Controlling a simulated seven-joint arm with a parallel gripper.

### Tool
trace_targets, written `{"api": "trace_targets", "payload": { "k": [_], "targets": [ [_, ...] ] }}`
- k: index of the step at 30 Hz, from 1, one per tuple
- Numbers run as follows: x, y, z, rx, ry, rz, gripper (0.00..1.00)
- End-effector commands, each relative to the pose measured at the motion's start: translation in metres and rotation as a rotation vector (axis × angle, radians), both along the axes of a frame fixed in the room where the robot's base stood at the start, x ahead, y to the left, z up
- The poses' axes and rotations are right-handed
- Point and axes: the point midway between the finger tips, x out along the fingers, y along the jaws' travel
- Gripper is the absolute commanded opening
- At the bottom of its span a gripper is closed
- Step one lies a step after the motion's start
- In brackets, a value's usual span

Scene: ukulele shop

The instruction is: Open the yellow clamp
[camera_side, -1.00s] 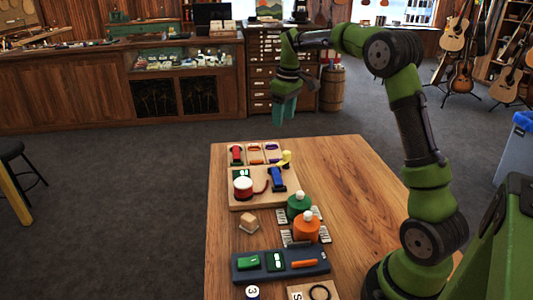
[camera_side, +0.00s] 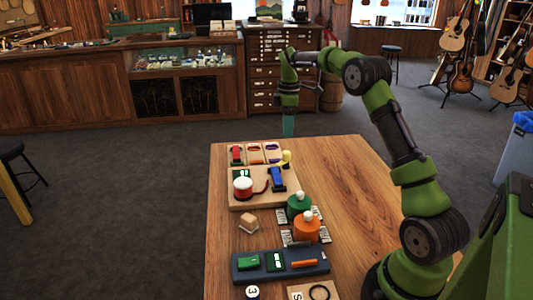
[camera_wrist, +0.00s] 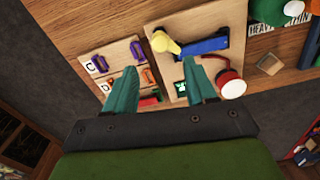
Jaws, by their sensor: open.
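The yellow clamp (camera_side: 286,158) stands at the far right corner of a wooden board (camera_side: 240,201) on the table. How far the clamp is shut is too small to tell.
Green (camera_side: 299,207) and orange (camera_side: 306,231) weights stand nearer me. The table's right side is bare.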

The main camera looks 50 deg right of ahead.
Motion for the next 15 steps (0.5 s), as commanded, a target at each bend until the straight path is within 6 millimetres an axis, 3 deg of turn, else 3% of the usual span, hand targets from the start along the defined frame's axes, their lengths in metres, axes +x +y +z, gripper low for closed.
{"api": "trace_targets", "payload": {
  "k": [6, 15],
  "targets": [
    [-0.001, 0.0, -0.049, 0.003, 0.003, -0.001, 0.56],
    [-0.001, 0.001, -0.088, 0.001, -0.001, -0.002, 0.56]
  ]
}}
